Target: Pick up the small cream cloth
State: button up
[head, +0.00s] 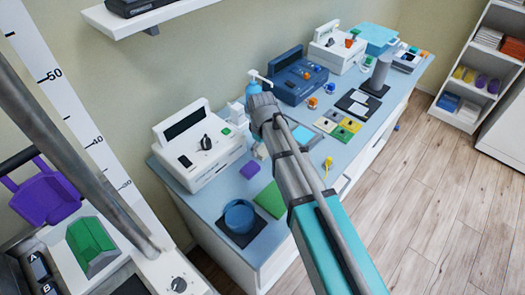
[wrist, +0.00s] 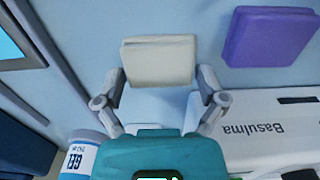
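The small cream cloth (wrist: 158,62) is a folded, pale square pad in the upper middle of the wrist view. My gripper (wrist: 160,80) has its two fingers wide apart, one at each side of the cloth's near part. The fingertips lie close to its left and right edges; I cannot tell whether they touch it. In the head view the cloth (head: 260,151) shows only as a pale bit beside my gripper (head: 262,118), which hides the rest.
A purple cloth (wrist: 268,36) lies to the right in the wrist view, above a white device marked Basulma (wrist: 270,120). In the head view, a green cloth (head: 270,200) and a blue bowl (head: 240,217) stand nearby.

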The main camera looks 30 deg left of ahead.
jog(key=c, duration=0.4)
jog(key=shift+o, duration=0.2)
jog(key=shift+r, duration=0.15)
jog(key=shift+r+p, duration=0.95)
jog(key=shift+p, duration=0.15)
jog(key=s+d+r+p, duration=0.9)
jog(key=d+r+p, duration=0.1)
jog(key=p, duration=0.1)
jog(key=shift+s+d+r, duration=0.15)
jog(key=shift+s+r, duration=0.1)
jog(key=shift+r, duration=0.15)
jog(key=shift+o, duration=1.4)
jog(key=c, duration=0.4)
jog(key=shift+o, duration=0.2)
